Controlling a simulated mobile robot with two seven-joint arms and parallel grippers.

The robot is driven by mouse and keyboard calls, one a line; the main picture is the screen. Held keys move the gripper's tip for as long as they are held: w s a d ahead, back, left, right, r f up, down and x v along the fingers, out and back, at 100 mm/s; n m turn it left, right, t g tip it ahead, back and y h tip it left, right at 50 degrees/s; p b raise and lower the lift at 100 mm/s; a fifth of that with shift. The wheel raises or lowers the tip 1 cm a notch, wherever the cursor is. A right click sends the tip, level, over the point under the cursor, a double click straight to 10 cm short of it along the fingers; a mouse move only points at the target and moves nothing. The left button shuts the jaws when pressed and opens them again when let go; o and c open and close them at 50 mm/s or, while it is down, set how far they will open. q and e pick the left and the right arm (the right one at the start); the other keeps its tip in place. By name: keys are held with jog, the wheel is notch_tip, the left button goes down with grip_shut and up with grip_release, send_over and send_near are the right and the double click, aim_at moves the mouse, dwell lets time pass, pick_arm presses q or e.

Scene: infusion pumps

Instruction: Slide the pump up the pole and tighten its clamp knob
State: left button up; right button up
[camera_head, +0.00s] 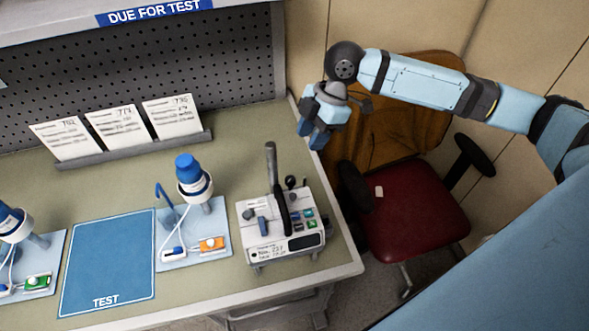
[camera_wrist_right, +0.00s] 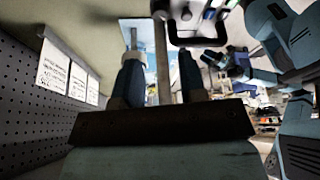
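A white boxy unit (camera_head: 285,240) with a label, buttons and a black carry handle (camera_head: 281,197) sits at the bench's right end; it looks like the pump. A grey upright post (camera_head: 271,165) rises at its back. In the right wrist view, which appears upside down, a grey pole (camera_wrist_right: 163,60) shows in the gap between my fingers, beyond them. A dark round knob (camera_wrist_right: 186,14) is near the top. I cannot tell the clamp's state. My right gripper (camera_head: 313,132) is open and empty, behind and right of the unit. My left gripper (camera_wrist_right: 235,62) shows small, its fingers unclear.
A blue TEST mat (camera_head: 108,265) lies left of the unit, between pads with blue-capped stands (camera_head: 192,180). Cards (camera_head: 118,130) stand before the pegboard (camera_head: 180,65). A red-seated chair (camera_head: 412,215) is beyond the bench's right edge.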

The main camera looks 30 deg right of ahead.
aim_at(291, 179)
jog(key=p+x, duration=0.2)
jog(key=x, duration=0.9)
jog(key=shift+x, duration=0.75)
jog(key=c, duration=0.7)
jog(key=shift+o, duration=0.2)
jog(key=shift+m, duration=0.4)
jog(key=m+t, duration=0.1)
jog(key=m, duration=0.2)
jog(key=shift+s+t, duration=0.1)
jog(key=shift+t, duration=0.2)
jog(key=shift+m+t+h, duration=0.5)
jog(key=shift+m+t, duration=0.1)
jog(key=shift+m, duration=1.2)
